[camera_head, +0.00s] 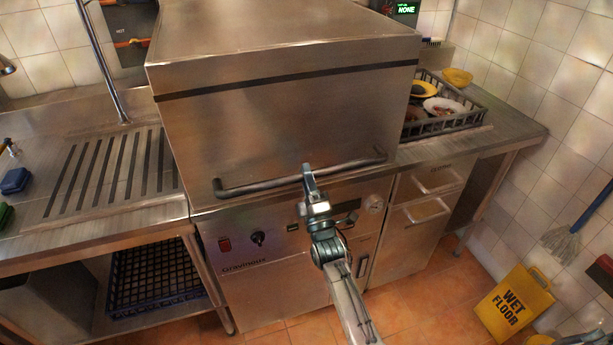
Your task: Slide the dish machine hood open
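The dish machine hood (270,120) is a large steel box with a dark stripe, and it sits down on the machine body. A dark horizontal bar handle (245,187) runs along its lower front. My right gripper (309,180) is at the middle of this handle, its fingers overlapping the bar in the picture. The view does not show clearly whether the fingers are closed around it. The control panel (258,238) with a red switch and a black knob is just below. My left gripper is not in view.
A ribbed steel drainboard (110,170) adjoins on the left, with a dark crate (155,270) on the shelf below. On the right counter stands a dish rack (465,120) with plates. A yellow wet floor sign (514,302) and a mop (562,243) are at the right wall.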

